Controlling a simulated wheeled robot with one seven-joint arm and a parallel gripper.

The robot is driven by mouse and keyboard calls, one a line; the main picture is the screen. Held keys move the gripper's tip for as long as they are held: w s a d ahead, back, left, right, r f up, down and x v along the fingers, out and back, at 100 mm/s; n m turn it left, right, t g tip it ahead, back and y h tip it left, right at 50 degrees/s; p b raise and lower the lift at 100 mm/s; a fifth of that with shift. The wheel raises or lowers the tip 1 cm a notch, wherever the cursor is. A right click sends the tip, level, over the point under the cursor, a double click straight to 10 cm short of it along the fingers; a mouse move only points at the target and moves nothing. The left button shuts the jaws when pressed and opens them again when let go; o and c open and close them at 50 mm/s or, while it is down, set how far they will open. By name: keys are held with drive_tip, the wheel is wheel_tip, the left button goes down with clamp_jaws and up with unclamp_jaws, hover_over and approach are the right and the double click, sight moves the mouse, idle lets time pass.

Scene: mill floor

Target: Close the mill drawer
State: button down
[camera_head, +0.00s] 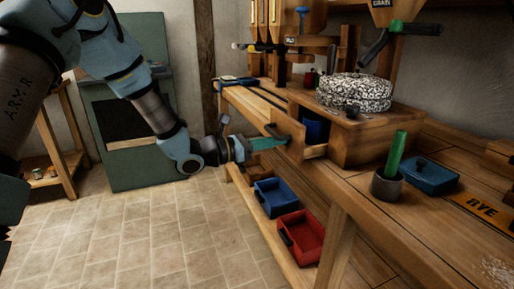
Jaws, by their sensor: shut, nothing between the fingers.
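The mill is a wooden box with a speckled round millstone (354,92) on top, standing on the workbench. Its wooden drawer (290,131) is pulled out to the left, and the inside shows between its front and the box. My arm reaches in from the upper left. My gripper (284,141) is shut and empty, with its teal fingers at the outer face of the drawer front. I cannot tell whether the fingertips touch it.
A blue bin (272,197) and a red bin (301,238) sit on the low shelf. The tiled floor at left is clear.

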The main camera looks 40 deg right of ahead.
sight(309, 134)
drive_tip(key=b+x, duration=0.1)
drive_tip(key=x, duration=0.6)
drive_tip(key=shift+d, duration=0.15)
drive_tip(key=shift+s+d, duration=0.2)
drive_tip(key=shift+d, duration=0.05)
drive_tip(key=shift+s+d+r+b, duration=0.1)
drive_tip(key=shift+d+r+b, duration=0.1)
drive_tip(key=shift+b, duration=0.1)
